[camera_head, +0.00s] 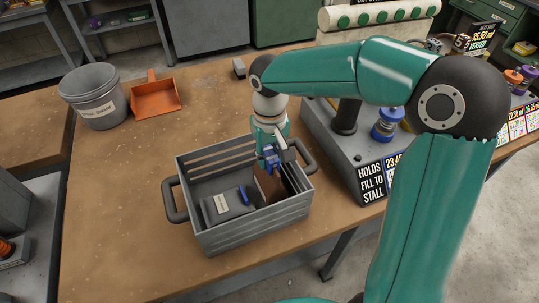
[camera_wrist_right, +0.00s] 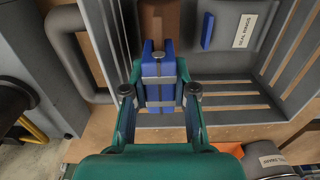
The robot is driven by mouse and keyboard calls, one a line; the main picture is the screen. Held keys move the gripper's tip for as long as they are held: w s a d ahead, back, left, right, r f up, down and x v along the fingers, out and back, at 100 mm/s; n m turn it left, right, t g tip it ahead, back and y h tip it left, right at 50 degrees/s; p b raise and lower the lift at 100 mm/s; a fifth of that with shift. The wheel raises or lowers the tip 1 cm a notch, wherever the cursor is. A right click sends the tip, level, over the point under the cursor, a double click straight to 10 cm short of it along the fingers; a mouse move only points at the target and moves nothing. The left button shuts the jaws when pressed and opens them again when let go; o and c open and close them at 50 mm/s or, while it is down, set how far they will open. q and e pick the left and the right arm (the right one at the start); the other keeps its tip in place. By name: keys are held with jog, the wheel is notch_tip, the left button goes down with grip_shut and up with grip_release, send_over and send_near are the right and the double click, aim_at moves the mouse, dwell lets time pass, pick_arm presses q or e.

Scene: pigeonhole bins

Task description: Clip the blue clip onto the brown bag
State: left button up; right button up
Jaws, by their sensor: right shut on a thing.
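My right gripper (camera_head: 276,160) reaches down into the right part of a grey slatted crate (camera_head: 255,232). In the wrist view the right gripper (camera_wrist_right: 160,92) is shut on the blue clip (camera_wrist_right: 160,70), with a finger on each side and its two prongs pointing away from me. The blue clip also shows in the head view (camera_head: 271,157). The brown bag (camera_head: 268,185) stands in the crate under the gripper, partly hidden by it. In the wrist view the brown bag (camera_wrist_right: 160,18) lies just beyond the prongs; I cannot tell whether they touch it. My left gripper is out of view.
A grey labelled box (camera_head: 222,206) with a blue strip (camera_head: 244,196) lies in the crate, left of the bag. The crate's handles (camera_head: 172,200) stick out. A grey bucket (camera_head: 96,98) and orange dustpan (camera_head: 155,96) stand at the back left. A grey machine (camera_head: 335,150) stands close right.

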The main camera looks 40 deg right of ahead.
aim_at(270, 153)
jog(key=shift+f, duration=0.25)
jog(key=o, duration=1)
notch_tip(270, 153, up, 12)
dwell(0.5)
